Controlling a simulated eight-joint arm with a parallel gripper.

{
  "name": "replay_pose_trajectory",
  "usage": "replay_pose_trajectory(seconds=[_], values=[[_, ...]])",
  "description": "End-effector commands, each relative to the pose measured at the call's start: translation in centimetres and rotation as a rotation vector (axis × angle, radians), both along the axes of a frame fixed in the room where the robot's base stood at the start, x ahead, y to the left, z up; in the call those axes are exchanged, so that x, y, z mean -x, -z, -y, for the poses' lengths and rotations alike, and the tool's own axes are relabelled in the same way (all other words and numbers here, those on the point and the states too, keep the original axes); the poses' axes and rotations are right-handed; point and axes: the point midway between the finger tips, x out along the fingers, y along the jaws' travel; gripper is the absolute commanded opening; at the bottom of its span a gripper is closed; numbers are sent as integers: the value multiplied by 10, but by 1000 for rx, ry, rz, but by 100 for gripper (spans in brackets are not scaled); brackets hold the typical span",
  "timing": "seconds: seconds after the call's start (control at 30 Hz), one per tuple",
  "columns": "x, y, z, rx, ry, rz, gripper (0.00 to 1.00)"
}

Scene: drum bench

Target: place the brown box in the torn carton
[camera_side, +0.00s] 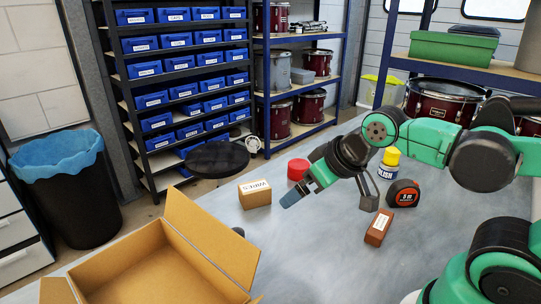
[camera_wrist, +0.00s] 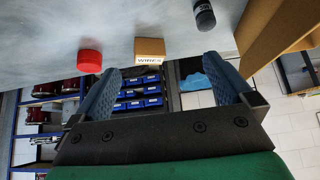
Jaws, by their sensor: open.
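A small reddish-brown box (camera_side: 378,229) with a pale label lies on the bench, right of and below my gripper in the side view. It does not show in the wrist view. The large open carton (camera_side: 210,240) stands at the lower left with flaps up; its visible inside looks empty, and its near part is cut off by the frame. Its edge shows at upper right in the wrist view (camera_wrist: 275,35). My gripper (camera_side: 330,200) is open above the bench between carton and box, fingers wide apart, nothing between them; both fingers show in the wrist view (camera_wrist: 165,92).
A tan carton labelled WIRES (camera_side: 254,194), a red round thing (camera_side: 298,169), a yellow polish bottle (camera_side: 389,163) and a tape measure (camera_side: 403,194) stand on the bench. A dark cylinder (camera_wrist: 204,15) stands by the large carton. Bench between is clear.

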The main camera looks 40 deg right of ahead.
Motion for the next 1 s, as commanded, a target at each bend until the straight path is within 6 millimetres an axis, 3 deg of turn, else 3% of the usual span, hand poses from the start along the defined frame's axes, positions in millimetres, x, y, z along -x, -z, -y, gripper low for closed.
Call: replay_pose_trajectory(seconds=[0.23,0.37,0.53,0.67,0.87,1.0], values=[[-2,-1,0,-2,2,-7,100],[-13,-10,2,-13,25,-48,100],[-50,-24,8,-43,90,-161,100],[-83,-24,13,-65,148,-259,100],[-132,-4,24,-94,242,-408,100],[-159,22,31,-109,304,-503,100]])
